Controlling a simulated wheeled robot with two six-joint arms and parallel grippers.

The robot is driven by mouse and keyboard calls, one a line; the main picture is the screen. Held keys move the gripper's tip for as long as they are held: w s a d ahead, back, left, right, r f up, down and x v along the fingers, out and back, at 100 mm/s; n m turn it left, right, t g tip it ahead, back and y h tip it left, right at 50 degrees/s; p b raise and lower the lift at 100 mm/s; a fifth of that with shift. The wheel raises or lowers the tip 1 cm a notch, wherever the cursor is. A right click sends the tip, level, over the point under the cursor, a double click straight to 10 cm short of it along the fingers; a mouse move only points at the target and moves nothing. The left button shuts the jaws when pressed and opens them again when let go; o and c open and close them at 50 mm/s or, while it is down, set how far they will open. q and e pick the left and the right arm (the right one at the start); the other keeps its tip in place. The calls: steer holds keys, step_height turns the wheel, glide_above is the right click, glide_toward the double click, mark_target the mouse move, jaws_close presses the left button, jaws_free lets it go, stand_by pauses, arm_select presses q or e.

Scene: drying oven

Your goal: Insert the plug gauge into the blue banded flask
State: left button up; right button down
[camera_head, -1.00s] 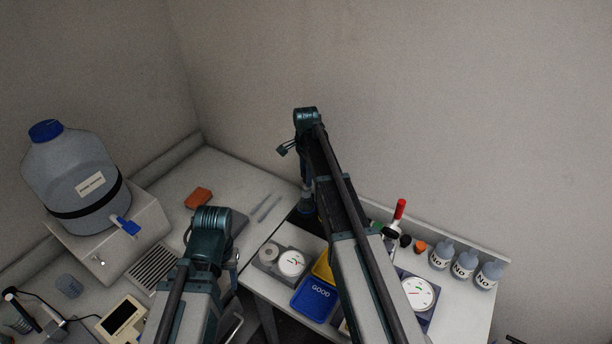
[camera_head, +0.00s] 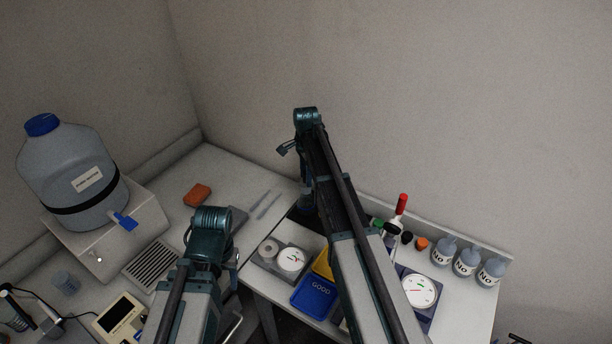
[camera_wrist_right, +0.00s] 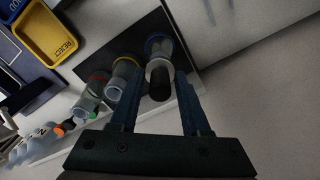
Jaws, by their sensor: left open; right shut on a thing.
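The blue banded flask (camera_wrist_right: 162,44) stands on a dark surface in the right wrist view. My right gripper (camera_wrist_right: 163,78) is shut on the plug gauge (camera_wrist_right: 160,86), whose black end points toward the camera. The gauge lines up with the flask's mouth. A pale ring shows between them; I cannot tell whether the gauge's tip is inside. In the head view my right arm hides most of the flasks and the gauge. My left gripper (camera_head: 232,262) is open and empty above the left bench's edge, partly hidden by its own wrist.
A yellow-banded flask (camera_wrist_right: 123,68) and a red-banded flask (camera_wrist_right: 97,78) stand beside the blue one. A yellow REJECT tray (camera_wrist_right: 50,36) and a blue GOOD tray (camera_head: 313,299) lie nearby. Labelled bottles (camera_head: 466,262) line the right. A large water bottle (camera_head: 72,172) stands left.

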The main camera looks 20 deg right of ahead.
steer(key=shift+f+b, duration=0.6)
steer(key=shift+f, duration=0.1)
steer(key=shift+c, duration=1.4)
jaws_free()
steer(key=shift+o, duration=0.2)
steer(key=shift+o, duration=1.2)
steer(key=shift+r, duration=0.15)
step_height(320, 180, up, 8)
steer(key=p, duration=0.8)
